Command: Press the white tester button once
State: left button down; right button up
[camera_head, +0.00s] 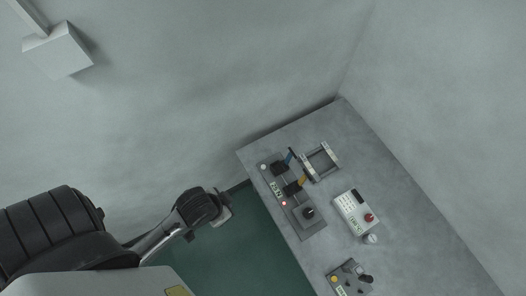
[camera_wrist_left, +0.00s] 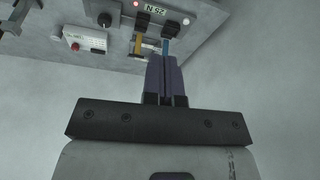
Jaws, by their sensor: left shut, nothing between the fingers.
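The tester (camera_head: 317,231) is a dark grey panel on the grey table. Its small round white button (camera_head: 263,167) is at the far-left end, beside a small display and a red lamp. In the left wrist view the white button (camera_wrist_left: 186,21) shows near the top, right of the display. My left gripper (camera_wrist_left: 160,58) is shut and empty. Its fingers overlap the area below the tester in that view, apart from the button. In the head view my left arm reaches in left of the table, and its fingers cannot be made out. My right gripper is not in view.
Black blocks with blue and yellow parts (camera_head: 303,181) sit on the tester near a metal frame (camera_head: 320,163). A white box with a red knob (camera_head: 356,212) and a grey control box (camera_head: 350,279) stand to the right. The table's right side is bare.

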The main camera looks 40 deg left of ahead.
pick_arm(q)
jog(key=w+f+t+h+b, duration=0.2)
jog(key=w+f+b, duration=0.75)
jog(key=f, duration=0.25)
jog(key=n+t+h+b, duration=0.2)
jog(key=n+h+b, duration=0.15)
jog(key=b, duration=1.25)
send_over(263, 166)
notch_tip(263, 166, down, 10)
jog(key=shift+f, duration=0.25)
jog(key=shift+a+f+y, duration=0.1)
jog(key=shift+f+y, duration=0.05)
jog(key=shift+y, duration=0.1)
notch_tip(263, 166, down, 6)
jog(key=b, duration=0.7)
jog(key=shift+f+b, duration=0.15)
jog(key=shift+b, duration=0.25)
jog(key=shift+f, duration=0.65)
jog(key=shift+f+b, duration=0.3)
jog(key=shift+f, duration=0.2)
